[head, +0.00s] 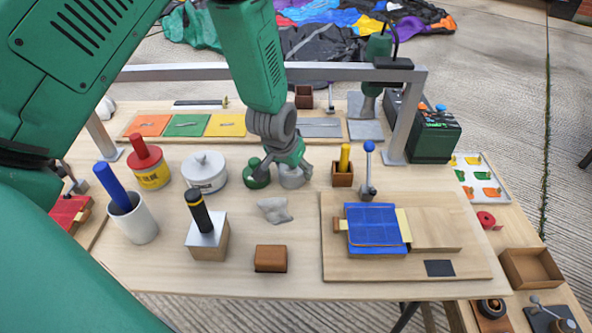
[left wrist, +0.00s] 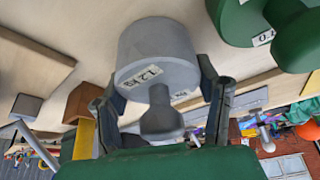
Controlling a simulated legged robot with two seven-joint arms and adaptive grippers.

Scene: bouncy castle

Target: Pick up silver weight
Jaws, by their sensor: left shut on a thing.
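The silver weight (head: 292,179) is a grey cylinder with a knob, near the middle of the wooden table. In the left wrist view the silver weight (left wrist: 152,48) has a "1.2 kg" label and sits between the two fingers. My left gripper (head: 284,162) comes down over it from above and is shut on it. The fingers also show in the left wrist view (left wrist: 160,95). I cannot tell whether the weight is off the table. A green weight (head: 256,178) stands close on its left, and also shows in the left wrist view (left wrist: 236,22). My right gripper is not in view.
A lidded white pot (head: 204,172) and a yellow can (head: 150,168) stand left. A wooden block with a yellow peg (head: 343,172) is close on the right. A grey crumpled piece (head: 273,210) lies in front. A metal frame (head: 330,72) spans the back.

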